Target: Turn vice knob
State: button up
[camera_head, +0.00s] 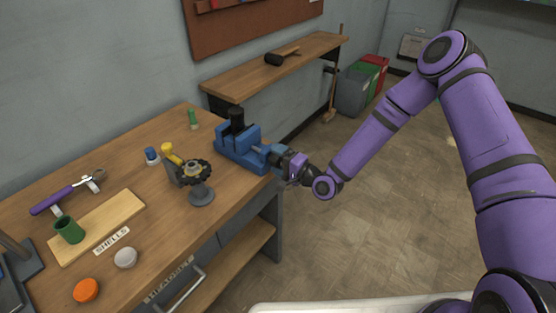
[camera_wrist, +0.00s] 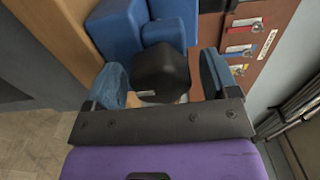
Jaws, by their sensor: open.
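The blue vice (camera_head: 236,157) stands at the right end of the wooden workbench, and its blue body (camera_wrist: 118,30) also fills the top of the wrist view. The vice knob (camera_wrist: 162,68) is black and faceted, on the side of the vice facing my gripper. My gripper (camera_head: 277,157) reaches it from the right. In the wrist view my gripper (camera_wrist: 163,80) is open, with one blue finger on each side of the knob. Small gaps seem to show between fingers and knob; contact cannot be told. In the head view my gripper largely hides the knob.
A shelf (camera_head: 260,75) with a mallet (camera_head: 281,57) is behind. The floor (camera_head: 400,200) at right is clear.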

jog(key=c, duration=0.9)
jog(key=shift+n, duration=0.4)
jog(key=n, duration=0.4)
jog(key=shift+n, duration=0.4)
jog(key=n, duration=1)
jog(key=shift+n, duration=0.4)
jog(key=n, duration=0.5)
jog(key=shift+f, duration=0.1)
jog(key=shift+n, duration=0.3)
